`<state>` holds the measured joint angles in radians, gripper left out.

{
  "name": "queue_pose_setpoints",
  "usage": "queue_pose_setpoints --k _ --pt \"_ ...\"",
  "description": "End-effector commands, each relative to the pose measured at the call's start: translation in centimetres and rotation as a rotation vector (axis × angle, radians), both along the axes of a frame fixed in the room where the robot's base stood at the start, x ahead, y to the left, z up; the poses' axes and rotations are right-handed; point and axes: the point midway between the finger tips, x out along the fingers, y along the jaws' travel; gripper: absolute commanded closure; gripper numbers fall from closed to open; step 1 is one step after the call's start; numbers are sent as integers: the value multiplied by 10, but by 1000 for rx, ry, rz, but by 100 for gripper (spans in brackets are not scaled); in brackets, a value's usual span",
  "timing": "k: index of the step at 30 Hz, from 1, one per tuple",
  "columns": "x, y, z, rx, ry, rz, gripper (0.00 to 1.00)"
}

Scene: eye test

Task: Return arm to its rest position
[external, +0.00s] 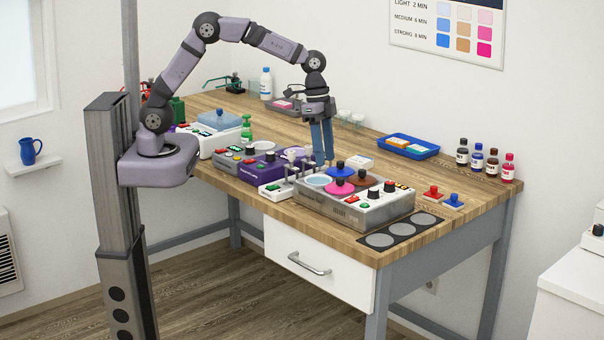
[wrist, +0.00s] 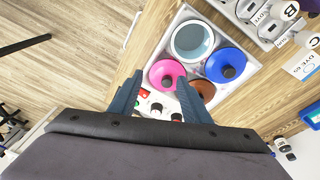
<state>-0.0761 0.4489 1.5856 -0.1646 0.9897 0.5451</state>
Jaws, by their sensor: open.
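My gripper (external: 320,162) hangs fingers down from my arched arm, above and behind the grey box with round pots (external: 348,215). It is open; in the wrist view the two blue fingers (wrist: 159,77) stand apart with nothing held between them. The box has an open pot of pale liquid (external: 318,180), a pink lid (external: 339,187), a blue lid (external: 341,167) and a brown lid (external: 361,178). In the wrist view the pink lid (wrist: 167,74) shows near the fingertips. The blue lid (wrist: 225,65) lies farther right. The fingers and palm hide part of the box.
A purple machine (external: 262,172) and a white unit with a blue lid (external: 215,130) stand left of the box. A blue tray (external: 408,150) and several dye bottles (external: 477,157) are at the right. A black three-circle plate (external: 400,232) lies at the front, with bare wood (external: 455,222) beside it.

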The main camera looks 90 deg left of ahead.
Motion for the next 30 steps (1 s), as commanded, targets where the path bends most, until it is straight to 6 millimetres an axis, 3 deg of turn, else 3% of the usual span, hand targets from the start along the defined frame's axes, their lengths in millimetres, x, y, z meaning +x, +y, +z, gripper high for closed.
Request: queue_pose_setpoints --k 1,12,18,24,30 --pt "-21 -2 -1 7 16 31 57" --pt "-169 -5 -31 65 111 262 57" --pt "-229 -3 -49 88 141 344 57" --pt "-256 -3 -57 99 153 379 57" --pt "-259 -2 -59 100 155 384 57"
